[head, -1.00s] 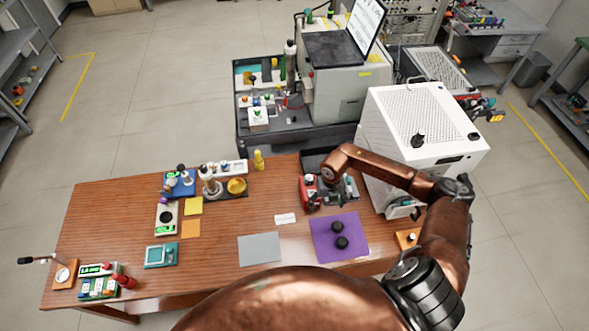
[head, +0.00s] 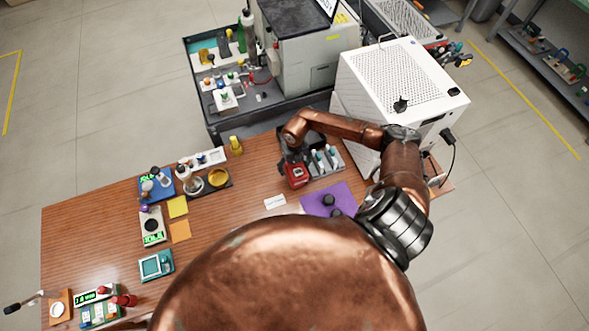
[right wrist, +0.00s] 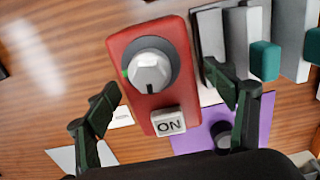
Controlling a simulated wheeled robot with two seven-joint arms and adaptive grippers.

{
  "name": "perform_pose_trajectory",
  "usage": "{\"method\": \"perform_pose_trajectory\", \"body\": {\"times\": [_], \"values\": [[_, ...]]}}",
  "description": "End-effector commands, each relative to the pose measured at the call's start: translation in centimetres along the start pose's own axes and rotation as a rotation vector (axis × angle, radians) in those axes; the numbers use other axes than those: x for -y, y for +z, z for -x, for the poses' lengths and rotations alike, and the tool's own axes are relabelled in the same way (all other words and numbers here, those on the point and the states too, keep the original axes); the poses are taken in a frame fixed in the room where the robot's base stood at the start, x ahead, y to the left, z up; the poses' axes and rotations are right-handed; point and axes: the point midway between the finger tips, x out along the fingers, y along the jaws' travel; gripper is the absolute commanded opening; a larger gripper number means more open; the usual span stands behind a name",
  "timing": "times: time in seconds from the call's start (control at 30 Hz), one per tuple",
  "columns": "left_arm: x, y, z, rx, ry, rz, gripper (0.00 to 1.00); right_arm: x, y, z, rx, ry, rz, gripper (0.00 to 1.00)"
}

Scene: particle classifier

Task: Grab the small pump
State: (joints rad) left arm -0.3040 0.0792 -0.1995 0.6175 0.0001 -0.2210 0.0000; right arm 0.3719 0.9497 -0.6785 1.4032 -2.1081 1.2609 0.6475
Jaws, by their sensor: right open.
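My left gripper is not in view.
A grey rack with teal-capped items (head: 325,161) stands close to the right of the pump. A purple mat (head: 340,194) with black knobs lies in front. A white perforated box (head: 378,110) stands behind right. Bare table lies left of the pump.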

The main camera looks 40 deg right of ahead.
Motion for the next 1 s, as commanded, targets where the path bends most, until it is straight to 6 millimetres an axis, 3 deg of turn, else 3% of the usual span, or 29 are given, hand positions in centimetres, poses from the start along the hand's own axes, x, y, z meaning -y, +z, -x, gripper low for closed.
{"method": "perform_pose_trajectory", "body": {"times": [0.13,0.4,1.0], "values": [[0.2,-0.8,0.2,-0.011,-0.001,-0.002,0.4,-0.1,0.0,-1.5,-0.001,0.001,0.0,0.77],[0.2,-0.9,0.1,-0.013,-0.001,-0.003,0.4,-0.1,0.1,-1.7,0.001,0.0,0.001,0.76],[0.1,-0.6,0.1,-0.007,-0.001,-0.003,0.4,-0.1,0.1,-1.6,0.001,0.0,0.001,0.35]]}}
